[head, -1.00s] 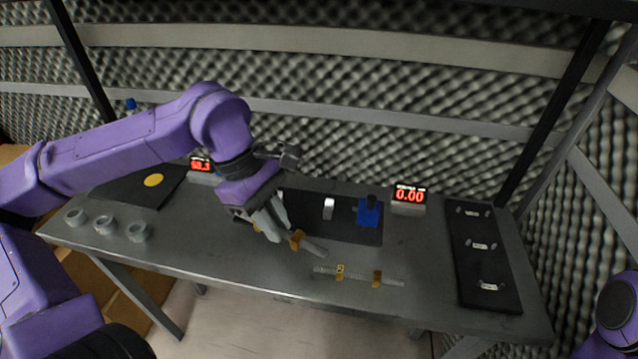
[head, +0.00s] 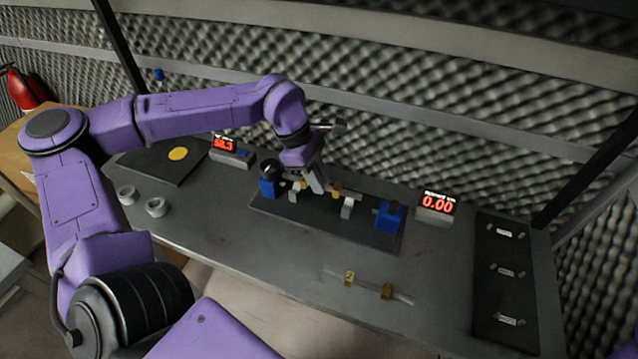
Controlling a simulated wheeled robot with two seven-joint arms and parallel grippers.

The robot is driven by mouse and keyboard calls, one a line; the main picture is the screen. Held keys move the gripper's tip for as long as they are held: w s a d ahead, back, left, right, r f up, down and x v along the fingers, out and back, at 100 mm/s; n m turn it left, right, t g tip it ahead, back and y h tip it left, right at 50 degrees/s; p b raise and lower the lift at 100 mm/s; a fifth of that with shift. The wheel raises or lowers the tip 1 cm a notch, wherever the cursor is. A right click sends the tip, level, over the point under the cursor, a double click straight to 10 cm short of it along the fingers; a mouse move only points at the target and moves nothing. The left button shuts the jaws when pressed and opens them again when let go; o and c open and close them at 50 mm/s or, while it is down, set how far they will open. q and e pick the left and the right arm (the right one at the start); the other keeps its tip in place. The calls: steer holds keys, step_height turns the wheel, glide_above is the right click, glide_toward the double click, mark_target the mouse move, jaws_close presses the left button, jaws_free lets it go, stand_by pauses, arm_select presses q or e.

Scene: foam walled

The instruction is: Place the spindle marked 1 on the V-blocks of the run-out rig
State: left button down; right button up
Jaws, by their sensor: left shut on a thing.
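My left gripper (head: 318,187) is shut on a spindle with gold collars (head: 337,189), held lengthwise over the dark base plate of the run-out rig (head: 322,224). The number on this spindle is not readable. The rig's pale V-blocks show at the left (head: 294,196) and right (head: 347,208), below the spindle's two sides. I cannot tell whether the spindle touches them. A second spindle with gold collars (head: 387,291), marked 2, lies on the table's front part. My right gripper is out of view.
Blue blocks stand at the rig's left (head: 267,188) and right (head: 388,216) ends. A display reading 0.00 (head: 436,206) is behind right; another display (head: 226,147) is back left. Rings (head: 156,207) lie at left. A dark board (head: 505,300) with labelled places is at right.

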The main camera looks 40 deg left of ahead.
arm_select(q)
steer(key=shift+w+a+f, duration=0.1)
steer(key=shift+a+f, duration=0.05)
steer(key=shift+f, duration=0.2)
step_height(320, 180, down, 3)
steer(key=shift+r, duration=0.15)
steer(key=shift+w+f, duration=0.2)
steer(key=shift+f, duration=0.05)
steer(key=shift+s, duration=0.15)
steer(key=c, duration=1.1)
jaws_free()
steer(key=shift+f, duration=0.1)
steer(key=v, duration=1.2)
